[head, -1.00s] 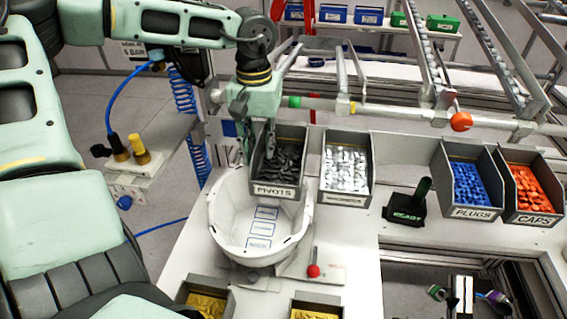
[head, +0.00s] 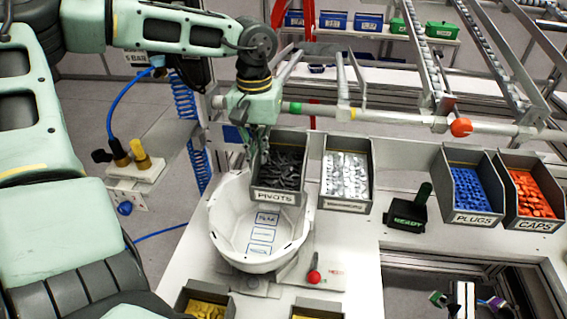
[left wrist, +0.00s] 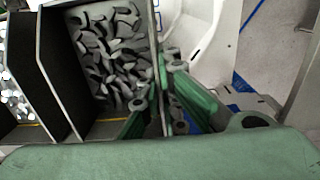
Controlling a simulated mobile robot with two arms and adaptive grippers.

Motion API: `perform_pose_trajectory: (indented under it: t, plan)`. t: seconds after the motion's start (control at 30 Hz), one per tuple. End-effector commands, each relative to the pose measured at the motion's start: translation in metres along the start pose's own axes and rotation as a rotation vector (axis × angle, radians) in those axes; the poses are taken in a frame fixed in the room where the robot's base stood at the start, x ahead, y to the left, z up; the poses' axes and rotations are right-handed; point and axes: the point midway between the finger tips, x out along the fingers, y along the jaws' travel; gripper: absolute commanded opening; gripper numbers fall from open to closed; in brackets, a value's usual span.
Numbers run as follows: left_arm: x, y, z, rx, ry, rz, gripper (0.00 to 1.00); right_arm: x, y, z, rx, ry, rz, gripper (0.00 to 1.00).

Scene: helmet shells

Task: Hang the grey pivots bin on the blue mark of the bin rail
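My left gripper (head: 256,154) points down at the bin's left wall. In the left wrist view the fingers (left wrist: 156,78) are apart, one on the inner side and one on the outer side of the bin wall (left wrist: 154,40). The bin rail (head: 390,118) runs behind the bins with a green mark (head: 295,108). I cannot make out a blue mark on it; my gripper covers part of the rail.
The white helmet shell (head: 226,232) sits just in front of the pivots bin. A bin of pale parts (head: 345,206) stands close on the right. The plugs bin (head: 474,218) and caps bin (head: 536,226) are farther right, beyond a black READY stand (head: 407,211).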

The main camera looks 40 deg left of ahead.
Motion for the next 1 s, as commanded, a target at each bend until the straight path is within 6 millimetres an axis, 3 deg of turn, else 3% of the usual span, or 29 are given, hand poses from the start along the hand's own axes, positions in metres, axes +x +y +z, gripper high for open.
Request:
perform_pose_trajectory:
  t: [1.0]
  plan:
    - [-0.031,0.000,-0.001,0.000,0.003,0.001,0.00,-0.014,-0.004,0.005,0.000,-0.011,-0.005,0.40]
